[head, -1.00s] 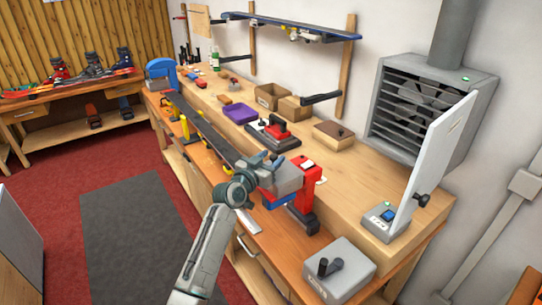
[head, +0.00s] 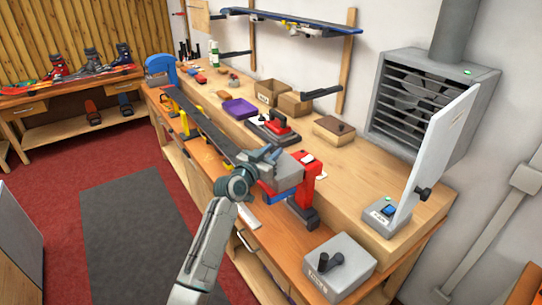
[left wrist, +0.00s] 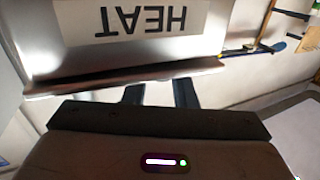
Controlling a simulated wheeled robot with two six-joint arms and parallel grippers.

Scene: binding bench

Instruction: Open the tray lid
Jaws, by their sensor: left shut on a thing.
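My left gripper (head: 268,155) is beside the red clamp stand on the bench. In the left wrist view its two dark fingers (left wrist: 159,92) reach to the lip of a grey metal cover (left wrist: 225,40), which bears an upside-down HEAT label. I take this cover to be the tray lid. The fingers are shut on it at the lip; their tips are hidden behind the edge. In the head view I cannot clearly separate the lid from the grey parts around my gripper. My right gripper is not in view.
The red clamp stand (head: 304,183) is close to the gripper. A grey box with black handles (head: 345,270) is on the bench's near end. A white upright panel (head: 435,150) stands at the right. A long dark ski (head: 205,125) runs along the bench. The floor mat is clear.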

